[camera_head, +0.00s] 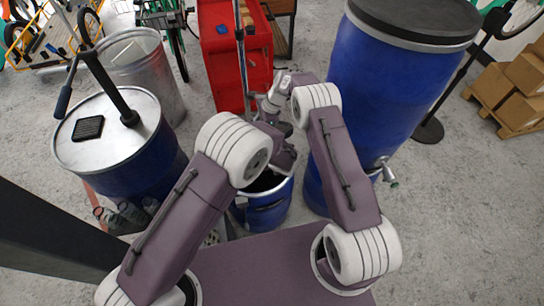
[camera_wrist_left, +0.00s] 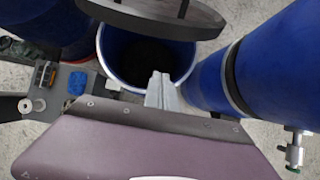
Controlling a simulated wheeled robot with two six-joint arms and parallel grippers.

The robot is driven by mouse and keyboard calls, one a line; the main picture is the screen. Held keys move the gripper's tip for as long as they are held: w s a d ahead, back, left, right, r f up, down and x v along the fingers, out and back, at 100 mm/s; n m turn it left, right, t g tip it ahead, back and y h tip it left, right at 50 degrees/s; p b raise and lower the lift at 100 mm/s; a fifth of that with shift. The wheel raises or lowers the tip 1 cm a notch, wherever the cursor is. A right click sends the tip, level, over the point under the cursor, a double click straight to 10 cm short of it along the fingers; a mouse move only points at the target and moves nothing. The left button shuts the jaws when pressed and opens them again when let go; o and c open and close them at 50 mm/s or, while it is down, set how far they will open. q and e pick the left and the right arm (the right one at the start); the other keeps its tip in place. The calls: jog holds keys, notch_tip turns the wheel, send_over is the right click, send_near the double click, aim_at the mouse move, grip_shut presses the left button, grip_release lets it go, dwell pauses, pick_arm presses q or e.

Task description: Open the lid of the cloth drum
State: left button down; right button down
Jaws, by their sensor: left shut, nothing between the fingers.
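The cloth drum is the small blue drum (camera_head: 263,212) low in the middle of the head view, partly hidden behind my arms. In the left wrist view the drum (camera_wrist_left: 112,72) has a pale rim and a dark opening. A grey round lid (camera_wrist_left: 140,18) with a bracket on it is raised at the far side, clear of most of the opening. My left gripper (camera_wrist_left: 160,84) is shut and empty, its fingertips over the near part of the opening. In the head view my wrists crowd above the drum, and my right gripper's fingers cannot be made out.
A tall blue drum (camera_head: 372,85) with a tap (camera_head: 385,172) stands close on the right. A blue drum with a pale lid (camera_head: 108,130) and a metal bin (camera_head: 140,70) stand left. A red cabinet (camera_head: 222,60) is behind.

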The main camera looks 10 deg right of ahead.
jog(key=shift+w+d, duration=0.1)
pick_arm(q)
jog(key=w+f, duration=0.2)
jog(key=w, duration=0.4)
jog(key=shift+f, duration=0.15)
